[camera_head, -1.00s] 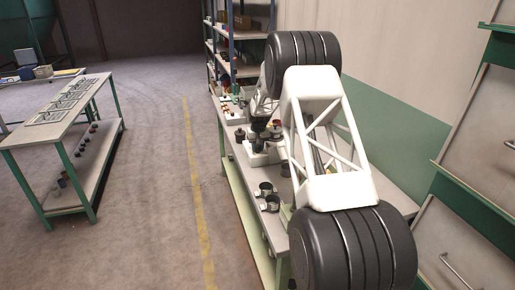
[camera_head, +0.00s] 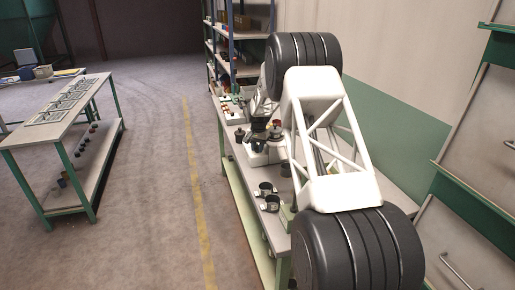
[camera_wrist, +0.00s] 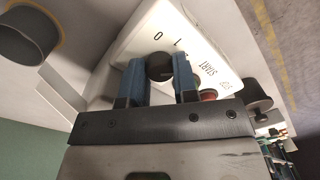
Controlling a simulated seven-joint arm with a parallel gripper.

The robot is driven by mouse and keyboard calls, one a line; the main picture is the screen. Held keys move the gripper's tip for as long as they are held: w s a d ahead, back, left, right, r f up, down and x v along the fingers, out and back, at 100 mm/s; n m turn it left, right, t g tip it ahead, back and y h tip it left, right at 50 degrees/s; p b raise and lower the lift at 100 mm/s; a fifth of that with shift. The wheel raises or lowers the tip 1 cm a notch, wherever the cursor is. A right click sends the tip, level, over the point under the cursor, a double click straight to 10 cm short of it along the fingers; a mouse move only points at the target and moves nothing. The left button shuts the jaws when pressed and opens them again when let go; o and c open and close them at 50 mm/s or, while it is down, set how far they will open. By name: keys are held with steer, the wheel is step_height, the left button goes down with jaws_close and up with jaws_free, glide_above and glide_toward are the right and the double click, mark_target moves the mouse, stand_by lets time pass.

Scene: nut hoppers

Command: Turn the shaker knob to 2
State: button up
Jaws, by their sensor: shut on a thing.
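The shaker knob (camera_wrist: 158,66) is a dark round knob on a white panel (camera_wrist: 138,42) in the wrist view. The marks 0 and 1 are printed beside it, and START and STOP to their right.
A red button (camera_wrist: 208,95) sits close to the right finger. A dark round part (camera_wrist: 28,36) is at the wrist view's upper left. The aisle to the left is clear.

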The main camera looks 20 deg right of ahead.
steer(key=o, duration=0.6)
steer(key=shift+o, duration=0.2)
steer(key=shift+r, duration=0.15)
steer(key=shift+d+r, duration=0.1)
steer(key=shift+r, duration=3.7)
steer(key=shift+s, duration=0.15)
